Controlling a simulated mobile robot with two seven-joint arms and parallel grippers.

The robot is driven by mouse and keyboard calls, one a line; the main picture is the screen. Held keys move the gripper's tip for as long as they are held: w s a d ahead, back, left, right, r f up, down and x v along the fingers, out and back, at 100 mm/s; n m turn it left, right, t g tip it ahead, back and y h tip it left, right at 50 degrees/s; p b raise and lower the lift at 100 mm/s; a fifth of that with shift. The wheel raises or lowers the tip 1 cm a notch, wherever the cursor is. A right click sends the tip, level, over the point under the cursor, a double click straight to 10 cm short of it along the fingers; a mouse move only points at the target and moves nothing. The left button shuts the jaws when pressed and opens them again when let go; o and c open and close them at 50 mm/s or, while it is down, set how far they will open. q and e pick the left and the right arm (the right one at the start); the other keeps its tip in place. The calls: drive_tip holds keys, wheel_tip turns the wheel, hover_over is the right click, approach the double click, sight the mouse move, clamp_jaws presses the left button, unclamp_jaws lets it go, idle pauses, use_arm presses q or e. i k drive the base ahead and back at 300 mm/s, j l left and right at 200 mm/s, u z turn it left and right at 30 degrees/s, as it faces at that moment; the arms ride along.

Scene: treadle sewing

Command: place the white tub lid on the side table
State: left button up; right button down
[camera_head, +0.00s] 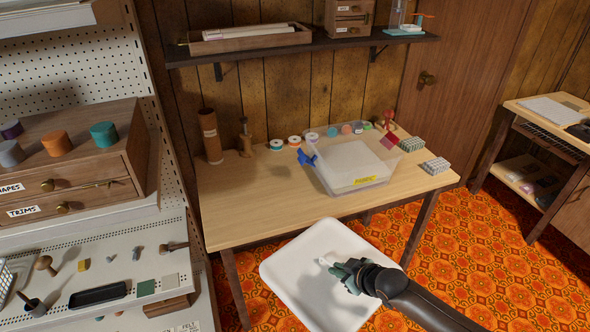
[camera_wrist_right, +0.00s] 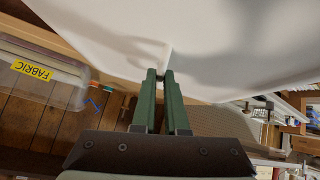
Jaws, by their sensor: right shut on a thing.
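The white tub lid (camera_head: 290,285) is a large, pale, rounded rectangle, held in front of the wooden table (camera_head: 240,215) and over its near edge in the head view. My right gripper (camera_head: 334,265) is shut on it near its middle. In the right wrist view the lid (camera_wrist_right: 235,45) fills the top, and the green fingers (camera_wrist_right: 162,76) meet at a small raised part. The clear tub (camera_head: 325,180) with a yellow FABRIC label stands open on the table, with white material inside. It also shows in the right wrist view (camera_wrist_right: 62,92). My left gripper is not in view.
Ribbon spools (camera_head: 294,141), a blue item (camera_head: 307,157) and patterned blocks (camera_head: 436,166) surround the tub. The table's front left is bare. Another table (camera_head: 515,108) with papers stands at the right. A drawer shelf (camera_head: 90,190) stands at the left.

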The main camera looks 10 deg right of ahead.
sight(261, 186)
drive_tip(key=i+j, duration=0.25)
drive_tip(key=i, duration=0.15)
drive_tip(key=i+j, duration=0.2)
drive_tip(key=i, duration=0.2)
drive_tip(key=i+j, duration=0.25)
drive_tip(key=i, duration=0.15)
